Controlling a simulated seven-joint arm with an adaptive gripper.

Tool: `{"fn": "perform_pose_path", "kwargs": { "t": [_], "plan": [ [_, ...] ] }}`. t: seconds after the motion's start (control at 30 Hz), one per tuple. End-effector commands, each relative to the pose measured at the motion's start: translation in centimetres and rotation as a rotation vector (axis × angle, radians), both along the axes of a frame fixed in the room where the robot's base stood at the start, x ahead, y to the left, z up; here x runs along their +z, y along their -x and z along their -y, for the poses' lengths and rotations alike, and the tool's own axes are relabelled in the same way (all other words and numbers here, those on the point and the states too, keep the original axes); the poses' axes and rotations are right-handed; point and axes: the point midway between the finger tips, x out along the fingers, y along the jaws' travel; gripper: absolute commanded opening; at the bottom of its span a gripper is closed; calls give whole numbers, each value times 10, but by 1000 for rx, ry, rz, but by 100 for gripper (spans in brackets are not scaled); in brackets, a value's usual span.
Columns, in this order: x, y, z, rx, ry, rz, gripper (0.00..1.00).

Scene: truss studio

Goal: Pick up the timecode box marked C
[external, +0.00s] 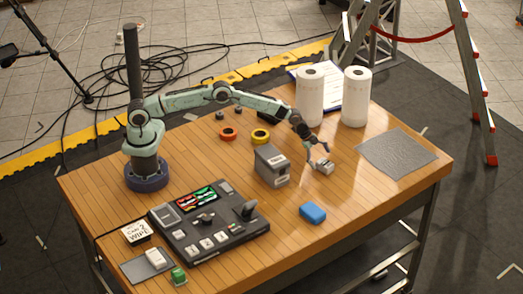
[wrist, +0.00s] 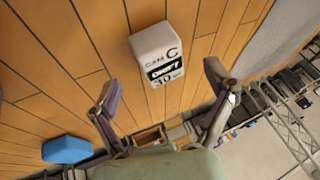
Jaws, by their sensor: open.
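The timecode box marked C (wrist: 158,48) is a small white block on the wooden tabletop. In the wrist view its label reads "CAM C" above a black band and a number. It lies ahead of my gripper (wrist: 161,76), roughly centred between the two spread fingers, which are open and empty. In the external view the box (external: 325,168) is small, just beneath my gripper (external: 319,154). I cannot tell whether the fingers reach down beside it.
A dark grey box (external: 270,167) stands left of my gripper. A blue block (external: 312,213) lies towards the front. Paper rolls (external: 310,95) stand behind, and a grey mat (external: 397,153) lies right. A control panel (external: 208,225) fills the front left.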

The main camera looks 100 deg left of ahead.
Motion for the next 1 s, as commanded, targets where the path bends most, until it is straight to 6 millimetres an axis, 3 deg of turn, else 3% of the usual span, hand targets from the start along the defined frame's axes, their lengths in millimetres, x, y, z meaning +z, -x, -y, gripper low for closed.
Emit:
{"fn": "perform_pose_path", "kwargs": {
  "t": [0.2, 0.63, 0.67, 0.87, 0.9, 1.0],
  "plan": [
    [-17, -10, 1, 0, 1, -1, 84],
    [-22, -13, 1, 0, 0, 0, 84],
    [-22, -13, 1, 0, 0, 0, 77],
    [-22, -13, 1, 0, 0, 0, 15],
    [-22, -13, 1, 0, 0, 0, 10],
    [-22, -13, 1, 0, 0, -1, 10]
  ]
}}
